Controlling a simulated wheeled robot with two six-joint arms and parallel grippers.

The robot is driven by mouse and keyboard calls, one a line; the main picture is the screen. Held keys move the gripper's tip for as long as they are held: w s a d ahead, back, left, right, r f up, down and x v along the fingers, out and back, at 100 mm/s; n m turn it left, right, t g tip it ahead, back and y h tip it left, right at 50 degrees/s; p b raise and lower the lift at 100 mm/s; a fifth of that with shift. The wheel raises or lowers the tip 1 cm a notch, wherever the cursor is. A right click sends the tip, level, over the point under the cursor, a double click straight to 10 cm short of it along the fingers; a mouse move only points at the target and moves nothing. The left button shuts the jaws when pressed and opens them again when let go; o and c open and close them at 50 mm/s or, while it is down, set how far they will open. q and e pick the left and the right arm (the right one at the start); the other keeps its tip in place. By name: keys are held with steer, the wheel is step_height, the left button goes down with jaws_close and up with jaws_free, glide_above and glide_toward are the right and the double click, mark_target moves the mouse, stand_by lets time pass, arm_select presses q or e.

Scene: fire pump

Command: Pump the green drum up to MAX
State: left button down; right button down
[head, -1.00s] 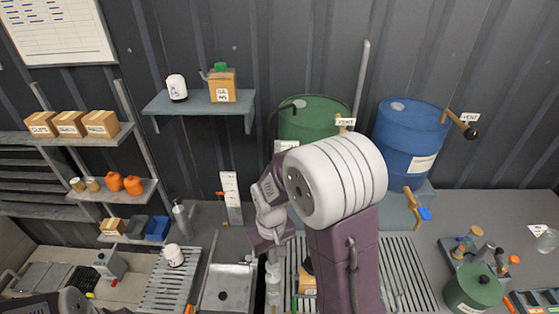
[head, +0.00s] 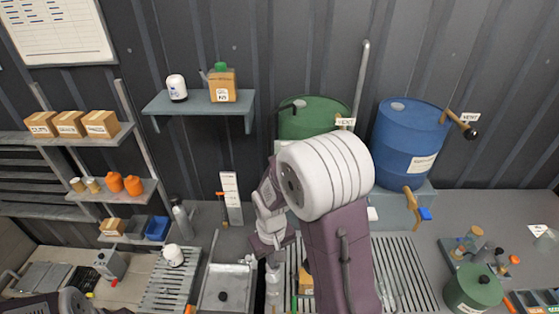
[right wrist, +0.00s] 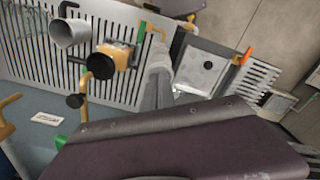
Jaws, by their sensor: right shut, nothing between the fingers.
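The green drum (head: 305,117) stands at the back centre with a VENT tag beside it. My right arm's white joint hides its lower part. A white upright scale (head: 231,190) with an orange pointer stands to its left; I cannot read its marks. My right gripper (head: 271,249) is shut and empty, pointing down above a pale upright cylinder (head: 273,281). I cannot tell which part works the pump. My left gripper is out of view.
The blue drum (head: 408,145) stands right of the green one, with a tan tap below. A sink (head: 221,287) and slatted racks lie in front. A dark green can (head: 474,289) is at the right.

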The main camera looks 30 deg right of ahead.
steer(key=shift+s+f, duration=0.1)
steer(key=shift+f, duration=2.15)
steer(key=shift+r, duration=0.15)
step_height(320, 180, up, 6)
steer(key=p, duration=0.6)
steer(key=shift+r, duration=0.25)
steer(key=shift+f, duration=0.1)
